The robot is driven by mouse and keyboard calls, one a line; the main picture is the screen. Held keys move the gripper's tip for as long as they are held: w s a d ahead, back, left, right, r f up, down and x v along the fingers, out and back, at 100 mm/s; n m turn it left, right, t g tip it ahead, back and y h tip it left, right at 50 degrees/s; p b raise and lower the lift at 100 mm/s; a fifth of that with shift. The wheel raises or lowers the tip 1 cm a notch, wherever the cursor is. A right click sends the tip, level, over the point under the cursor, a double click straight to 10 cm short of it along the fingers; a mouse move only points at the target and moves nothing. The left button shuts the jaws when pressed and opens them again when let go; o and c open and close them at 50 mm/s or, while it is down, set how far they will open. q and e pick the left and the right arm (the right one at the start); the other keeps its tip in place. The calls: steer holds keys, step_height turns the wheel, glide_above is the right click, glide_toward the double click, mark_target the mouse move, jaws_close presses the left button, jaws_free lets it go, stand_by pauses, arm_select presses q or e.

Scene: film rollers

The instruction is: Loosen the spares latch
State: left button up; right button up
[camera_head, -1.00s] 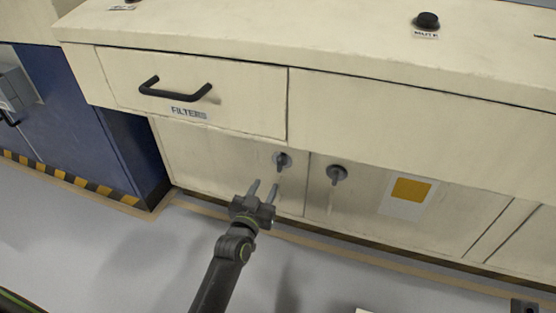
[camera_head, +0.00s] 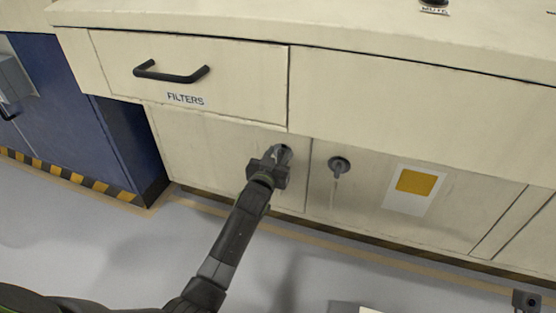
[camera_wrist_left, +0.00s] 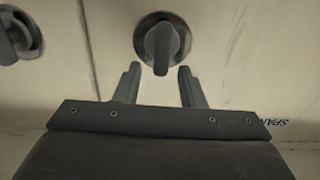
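The latch (camera_head: 284,153) at my left gripper (camera_head: 268,157) is a round dark grey knob with a bar handle on a cream lower cabinet door. In the left wrist view the latch (camera_wrist_left: 163,40) is at top centre, its bar hanging down in the picture. My left gripper (camera_wrist_left: 158,77) is open, its fingertips to either side of the bar's lower end; contact cannot be told. A partly hidden label starting "SPA" (camera_wrist_left: 270,122) is at right there. A second latch (camera_head: 340,165) is on the neighbouring door.
A drawer marked FILTERS (camera_head: 185,99) with a black bar handle (camera_head: 170,72) is above the doors, under the counter edge (camera_head: 300,30). A yellow-and-white sign (camera_head: 415,185) is on the right door. A blue cabinet (camera_head: 70,110) stands at left. Grey floor lies in front.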

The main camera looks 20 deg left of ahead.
arm_select(q)
steer(key=shift+w, duration=0.25)
jaws_close()
